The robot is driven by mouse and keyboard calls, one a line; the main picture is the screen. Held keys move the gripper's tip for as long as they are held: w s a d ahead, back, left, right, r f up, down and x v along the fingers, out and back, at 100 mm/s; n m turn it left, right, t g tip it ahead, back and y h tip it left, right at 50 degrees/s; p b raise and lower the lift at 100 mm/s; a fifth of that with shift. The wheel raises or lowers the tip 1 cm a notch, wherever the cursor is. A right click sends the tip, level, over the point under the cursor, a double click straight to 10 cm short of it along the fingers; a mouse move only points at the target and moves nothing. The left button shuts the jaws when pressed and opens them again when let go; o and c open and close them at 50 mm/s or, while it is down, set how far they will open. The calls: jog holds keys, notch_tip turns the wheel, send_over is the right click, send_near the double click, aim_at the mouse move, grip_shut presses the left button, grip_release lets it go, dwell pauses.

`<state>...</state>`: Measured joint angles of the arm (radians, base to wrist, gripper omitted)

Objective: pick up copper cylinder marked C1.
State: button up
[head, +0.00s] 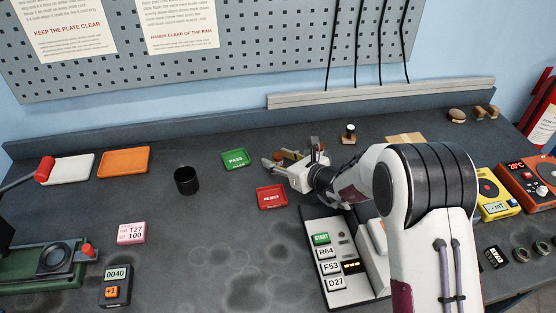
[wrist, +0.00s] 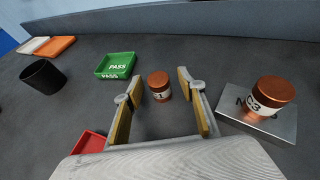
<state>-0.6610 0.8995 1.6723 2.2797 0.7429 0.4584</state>
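The copper cylinder marked C1 (wrist: 159,86) stands upright on the dark bench, with a pale label around its side. In the wrist view it is in line with the opening of my gripper (wrist: 159,78), with a gap to the finger on each side. My gripper is open and empty, its yellowish pads facing each other. In the head view my gripper (head: 291,157) is low over the bench, and copper colour shows around its fingers, partly hidden. A second copper cylinder, marked C3 (wrist: 273,92), stands on a metal block (wrist: 240,117) right of my gripper.
A green PASS tray (head: 236,160) lies beyond the left finger, and a red REJECT tray (head: 271,197) lies nearer. A black cup (head: 187,180) stands further left. The bench between cup and trays is clear.

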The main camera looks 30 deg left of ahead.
aim_at(278, 155)
jog(key=shift+a+f, duration=0.1)
jog(key=shift+a, duration=0.1)
dwell(0.4)
grip_shut()
jog(key=shift+r, duration=5.05)
